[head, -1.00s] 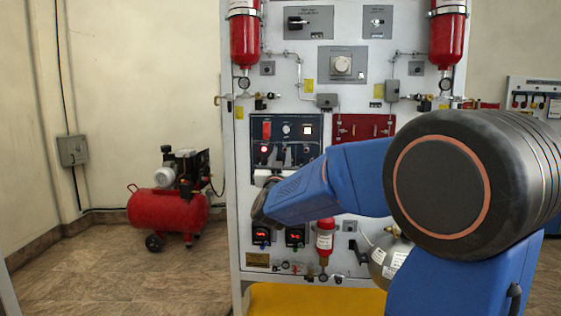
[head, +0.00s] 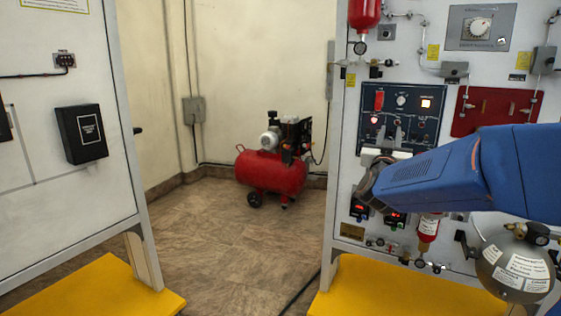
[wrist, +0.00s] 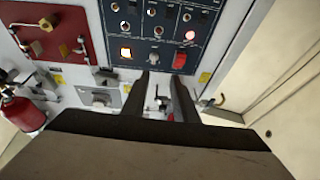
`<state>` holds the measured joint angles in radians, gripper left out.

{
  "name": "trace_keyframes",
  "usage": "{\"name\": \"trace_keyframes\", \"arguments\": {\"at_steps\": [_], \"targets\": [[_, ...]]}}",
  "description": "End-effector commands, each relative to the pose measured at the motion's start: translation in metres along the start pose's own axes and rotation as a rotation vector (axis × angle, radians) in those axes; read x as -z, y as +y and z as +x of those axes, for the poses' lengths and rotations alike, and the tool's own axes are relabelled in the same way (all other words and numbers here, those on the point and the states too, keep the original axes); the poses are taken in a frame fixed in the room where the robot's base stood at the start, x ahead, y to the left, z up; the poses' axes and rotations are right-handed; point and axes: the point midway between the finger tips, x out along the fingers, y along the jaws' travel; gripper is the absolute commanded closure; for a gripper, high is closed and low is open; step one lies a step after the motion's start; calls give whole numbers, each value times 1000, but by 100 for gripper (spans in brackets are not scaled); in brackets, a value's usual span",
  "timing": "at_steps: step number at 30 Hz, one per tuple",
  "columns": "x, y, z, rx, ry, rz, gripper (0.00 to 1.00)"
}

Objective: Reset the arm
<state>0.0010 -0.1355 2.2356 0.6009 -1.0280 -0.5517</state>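My arm, in blue, reaches in from the right in the head view, its wrist bent in front of the dark blue control panel (head: 415,100) on the trainer board. My gripper (wrist: 160,80) shows in the wrist view as two dark fingers with a clear gap between them and nothing held. In the head view the gripper (head: 385,138) is small, in front of the lower part of that panel. In the wrist view the blue panel (wrist: 135,30), with a lit orange switch and a red switch, lies beyond the fingertips. I cannot tell exactly how far off it is.
A red plate (head: 490,112) and a grey cylinder (head: 515,265) are near my arm on the board. A second board (head: 60,190) stands at left. A red compressor (head: 270,175) sits behind, with open floor (head: 240,240) between the boards.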

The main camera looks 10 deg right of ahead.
Motion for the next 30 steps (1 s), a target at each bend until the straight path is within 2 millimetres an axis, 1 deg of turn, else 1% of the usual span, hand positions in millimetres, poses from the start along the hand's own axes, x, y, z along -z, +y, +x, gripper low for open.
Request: {"name": "trace_keyframes", "arguments": {"at_steps": [1, 5, 8, 11, 12, 14, 16, 20, 21, 23, 24, 26, 27, 29, 30], "targets": [[1, -4, -6, 34, -25, 10, 74], [-7, -21, -32, 162, -137, 40, 74], [-17, -34, -60, 266, -245, 54, 74], [-29, -43, -93, 358, -357, 60, 74], [-33, -45, -107, 392, -402, 59, 74], [-42, -47, -130, 438, -473, 55, 74], [-51, -47, -158, 488, -558, 47, 74], [-70, -40, -215, 561, -721, 20, 74], [-76, -35, -233, 578, -773, 10, 74], [-84, -27, -261, 599, -851, -9, 74], [-90, -20, -279, 611, -903, -25, 74], [-98, -9, -308, 622, -982, -48, 74], [-103, 0, -326, 627, -1035, -64, 74], [-111, 15, -355, 628, -1116, -91, 74], [-115, 25, -373, 626, -1167, -110, 74]]}}
